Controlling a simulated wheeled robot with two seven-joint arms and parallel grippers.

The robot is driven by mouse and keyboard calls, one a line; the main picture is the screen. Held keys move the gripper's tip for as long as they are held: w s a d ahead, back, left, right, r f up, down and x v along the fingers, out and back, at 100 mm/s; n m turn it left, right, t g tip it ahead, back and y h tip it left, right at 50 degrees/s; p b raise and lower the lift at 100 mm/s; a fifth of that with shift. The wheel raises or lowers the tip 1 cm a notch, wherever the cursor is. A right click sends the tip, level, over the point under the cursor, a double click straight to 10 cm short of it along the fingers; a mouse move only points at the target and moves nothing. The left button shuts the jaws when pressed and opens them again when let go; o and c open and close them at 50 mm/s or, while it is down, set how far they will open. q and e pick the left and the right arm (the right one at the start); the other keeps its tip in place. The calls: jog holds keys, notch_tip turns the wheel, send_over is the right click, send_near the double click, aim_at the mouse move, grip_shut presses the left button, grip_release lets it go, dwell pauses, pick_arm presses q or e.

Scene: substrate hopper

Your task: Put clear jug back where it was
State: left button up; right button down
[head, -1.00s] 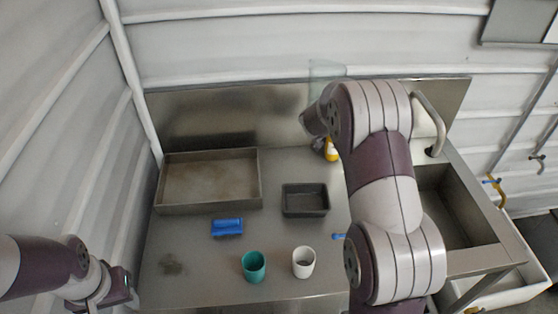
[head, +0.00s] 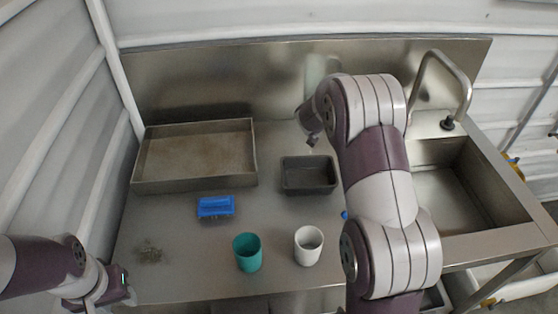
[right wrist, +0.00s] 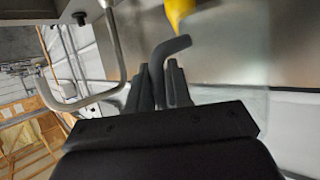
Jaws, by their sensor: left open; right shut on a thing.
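The clear jug (head: 320,68) shows as a pale see-through shape above the back of the table, in front of the metal backsplash. My right arm hides its lower part in the head view. In the right wrist view, my right gripper (right wrist: 160,85) is shut on the jug's dark bent handle (right wrist: 172,47). The see-through jug body (right wrist: 235,110) is faint to the right of the fingers. My left gripper (head: 125,283) is open and empty at the table's front left corner, away from the jug.
A large shallow tray (head: 250,170) is at the back left, and a small dark tray (head: 309,188) is in the middle. A blue item (head: 215,207), a teal cup (head: 247,254) and a white cup (head: 308,248) stand nearer. The sink (head: 455,195) and faucet (head: 466,90) are right. Something yellow (right wrist: 178,10) shows by the handle.

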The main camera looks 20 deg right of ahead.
jog(key=w+a+f, duration=0.1)
jog(key=a+f, duration=0.2)
jog(key=f, duration=0.2)
jog(key=w+a+f+b, duration=0.1)
jog(key=w+a+f, duration=0.1)
jog(key=a+f, duration=0.2)
jog(key=w+a+f+b, duration=0.1)
jog(key=a+f, duration=0.2)
jog(key=f, duration=0.4)
jog(key=shift+w+a, duration=0.35)
jog(key=shift+w, duration=0.05)
pick_arm(q)
notch_tip(320, 180, down, 4)
jog(key=shift+f, duration=0.1)
pick_arm(e)
jog(key=shift+w, duration=0.1)
jog(key=shift+f, duration=0.15)
jog(key=c, duration=1.1)
grip_release()
jog(key=shift+o, duration=0.2)
jog(key=shift+r, duration=0.2)
pick_arm(q)
jog(key=shift+f, duration=0.1)
pick_arm(e)
jog(key=v, duration=1.2)
jog(key=shift+f, duration=0.1)
